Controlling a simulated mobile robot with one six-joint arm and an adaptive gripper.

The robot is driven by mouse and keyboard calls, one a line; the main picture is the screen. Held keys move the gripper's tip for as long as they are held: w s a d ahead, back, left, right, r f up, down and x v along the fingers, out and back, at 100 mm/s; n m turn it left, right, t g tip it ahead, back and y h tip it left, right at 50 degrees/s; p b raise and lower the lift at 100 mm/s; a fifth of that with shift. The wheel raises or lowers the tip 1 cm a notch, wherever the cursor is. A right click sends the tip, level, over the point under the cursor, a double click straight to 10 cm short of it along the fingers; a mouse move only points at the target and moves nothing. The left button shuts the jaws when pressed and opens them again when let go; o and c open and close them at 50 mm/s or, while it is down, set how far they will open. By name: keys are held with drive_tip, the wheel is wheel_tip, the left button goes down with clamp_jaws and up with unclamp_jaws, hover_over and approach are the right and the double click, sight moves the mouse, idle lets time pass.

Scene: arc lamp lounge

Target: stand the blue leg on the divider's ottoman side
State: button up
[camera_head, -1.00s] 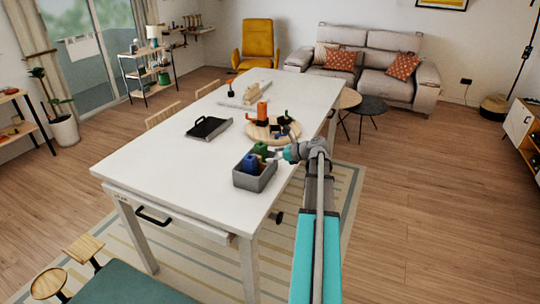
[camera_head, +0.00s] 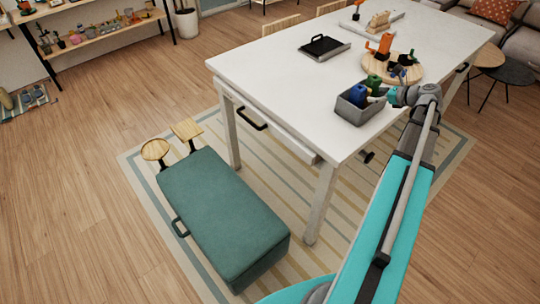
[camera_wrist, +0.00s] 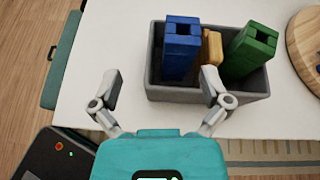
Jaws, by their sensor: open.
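The blue leg (camera_head: 358,95) stands in a grey open box (camera_head: 349,113) near the white table's edge. In the wrist view the blue leg (camera_wrist: 181,50) is in the box's left part. A green leg (camera_wrist: 250,52) leans at the right, with a small yellow wooden piece (camera_wrist: 212,47) between them. My gripper (camera_wrist: 160,84) is open and empty, its fingers at the near wall of the box, apart from the blue leg. It shows beside the box in the head view (camera_head: 386,97). The teal ottoman (camera_head: 215,205) lies on the rug. I cannot tell which piece is the divider.
A round wooden tray (camera_head: 414,74) with orange and dark items stands behind the box. A black-handled tray (camera_head: 324,46) and a wooden piece on a pale board (camera_head: 379,20) are farther back. The table's near left part (camera_head: 270,85) is clear.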

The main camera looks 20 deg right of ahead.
drive_tip(key=a+f+n+g, duration=0.2)
drive_tip(key=a+n, duration=0.2)
drive_tip(key=a, duration=0.4)
drive_tip(key=w+a+f+n+g, duration=0.1)
drive_tip(key=a+f+n+g, duration=0.3)
drive_tip(key=a, duration=0.5)
drive_tip(key=a+f+n+g, duration=0.1)
drive_tip(key=a+n, duration=0.4)
drive_tip(key=a, duration=0.3)
drive_tip(key=s+a+f+n+g+h, duration=0.1)
drive_tip(key=s+a+n, duration=0.3)
drive_tip(key=a+n, duration=0.4)
drive_tip(key=s+a+f+n+g+h, duration=0.2)
drive_tip(key=s+a+n+g+h, duration=0.1)
drive_tip(key=a+n, duration=0.6)
drive_tip(key=shift+s+a+f+g+h, duration=0.3)
drive_tip(key=shift+s+a+h, duration=0.4)
drive_tip(key=shift+s+a, duration=0.45)
drive_tip(key=shift+s+d, duration=0.1)
drive_tip(key=shift+d, duration=0.15)
